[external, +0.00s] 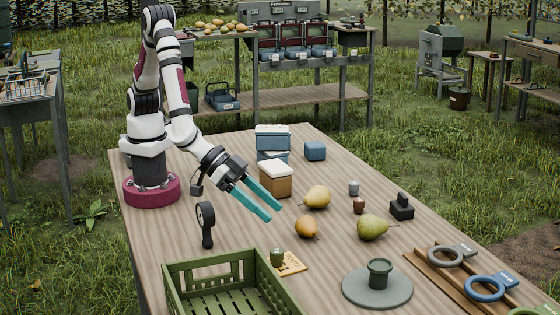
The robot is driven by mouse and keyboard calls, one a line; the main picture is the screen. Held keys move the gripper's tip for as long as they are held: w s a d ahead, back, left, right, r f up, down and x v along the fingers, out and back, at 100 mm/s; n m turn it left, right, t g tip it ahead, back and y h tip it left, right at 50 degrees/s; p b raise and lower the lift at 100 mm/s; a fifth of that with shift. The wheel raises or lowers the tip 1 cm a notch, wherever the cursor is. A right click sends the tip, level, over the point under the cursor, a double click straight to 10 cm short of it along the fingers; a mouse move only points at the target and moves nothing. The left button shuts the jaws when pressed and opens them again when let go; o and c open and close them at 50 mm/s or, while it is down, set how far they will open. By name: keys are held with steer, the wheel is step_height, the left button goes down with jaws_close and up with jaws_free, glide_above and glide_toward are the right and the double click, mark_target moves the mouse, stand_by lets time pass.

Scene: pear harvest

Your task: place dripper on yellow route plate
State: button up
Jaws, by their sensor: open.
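The yellow route plate (294,264) lies flat on the table, behind the green crate. A small dark green piece, which looks like the dripper (277,258), stands upright at the plate's left part. It appears to rest on the plate, but its base is too small to see clearly. My gripper (271,212), with two teal fingers, is open and empty. It hangs above the table, farther back than the plate and the green piece, and apart from both.
The green slatted crate (185,273) stands at the front. Three pears (372,227) lie right of my gripper. A grey disc (358,288) bears a green cup (380,272). A wooden rack with ring tags (435,273) is at the right. A white-topped box (276,180) stands behind the fingers.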

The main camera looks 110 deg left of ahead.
steer(key=s+a+r+m+g+h, duration=0.45)
steer(key=s+a+r, duration=0.2)
steer(key=s, duration=0.25)
steer(key=s+a+r+m+g+y, duration=0.1)
steer(key=s+a+g+y, duration=0.2)
steer(key=s+a, duration=0.6)
steer(key=s+a+r+m+g+y, duration=0.1)
steer(key=s+a+g+y, duration=0.2)
steer(key=s+a, duration=0.6)
steer(key=s, duration=0.6)
steer(key=shift+g, duration=0.35)
